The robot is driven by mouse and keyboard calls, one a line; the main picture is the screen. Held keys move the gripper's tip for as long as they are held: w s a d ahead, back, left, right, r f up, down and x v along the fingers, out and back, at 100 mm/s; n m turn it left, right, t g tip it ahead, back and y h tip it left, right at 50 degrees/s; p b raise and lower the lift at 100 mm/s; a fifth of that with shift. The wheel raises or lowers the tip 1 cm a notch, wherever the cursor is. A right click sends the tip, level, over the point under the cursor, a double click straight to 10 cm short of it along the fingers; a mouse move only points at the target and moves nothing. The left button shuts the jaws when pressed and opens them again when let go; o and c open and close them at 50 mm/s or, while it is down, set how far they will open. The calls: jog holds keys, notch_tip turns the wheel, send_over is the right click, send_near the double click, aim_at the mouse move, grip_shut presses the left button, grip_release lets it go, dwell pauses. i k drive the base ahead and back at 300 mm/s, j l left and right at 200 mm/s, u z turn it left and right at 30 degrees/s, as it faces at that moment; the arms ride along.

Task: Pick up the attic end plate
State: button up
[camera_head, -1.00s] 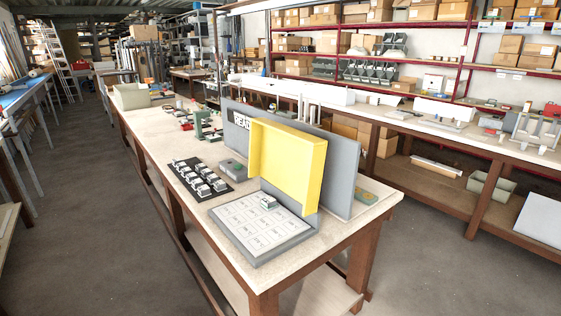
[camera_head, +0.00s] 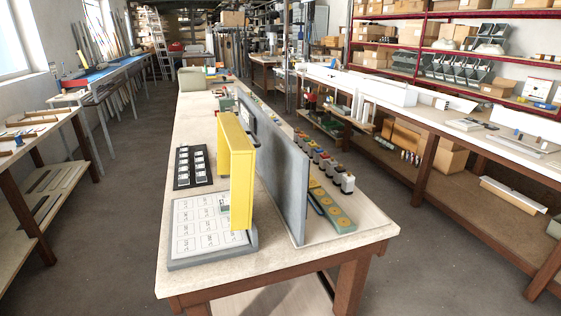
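I cannot tell which piece is the attic end plate. A black tray (camera_head: 191,166) with two columns of small pale and dark pieces lies on the long workbench. Nearer is a grey-edged board (camera_head: 207,225) printed with a grid of labels, too small to read. A small grey-green piece (camera_head: 224,209) shows on the board beside a yellow open-sided box (camera_head: 237,160) standing upright at its right. A tall grey panel (camera_head: 287,170) stands behind the yellow box. My gripper is not in view.
Right of the panel lie a grey-green strip with yellow discs (camera_head: 341,218) and a row of coloured blocks (camera_head: 320,158). The bench's near edge (camera_head: 280,267) is close ahead. Floor (camera_head: 105,235) is clear on the left. Another bench (camera_head: 480,135) runs along the right.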

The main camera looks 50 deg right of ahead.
aim_at(224, 202)
jog(key=k+l, duration=0.15)
jog(key=l, duration=0.2)
jog(key=k+l, duration=0.15)
jog(key=l, duration=0.2)
jog(key=k+l, duration=0.15)
jog(key=l, duration=0.2)
jog(key=k+l, duration=0.15)
jog(key=l, duration=0.2)
jog(key=k+l, duration=0.1)
jog(key=l, duration=0.25)
jog(key=i+j+z, duration=0.1)
jog(key=i+j, duration=0.15)
jog(key=i+j+z, duration=0.1)
jog(key=i+j, duration=0.15)
jog(key=j, duration=0.15)
jog(key=i+j+z, duration=0.1)
jog(key=i+j, duration=0.15)
jog(key=i+j+z, duration=0.1)
jog(key=j, duration=0.35)
jog(key=i+j+z, duration=0.1)
jog(key=i+j, duration=0.2)
jog(key=i+j+z, duration=0.1)
jog(key=j+z, duration=0.25)
jog(key=i+j+z, duration=0.1)
jog(key=z, duration=0.25)
jog(key=j+z, duration=0.45)
jog(key=j, duration=2.45)
jog(key=i+j, duration=0.1)
jog(key=j, duration=0.6)
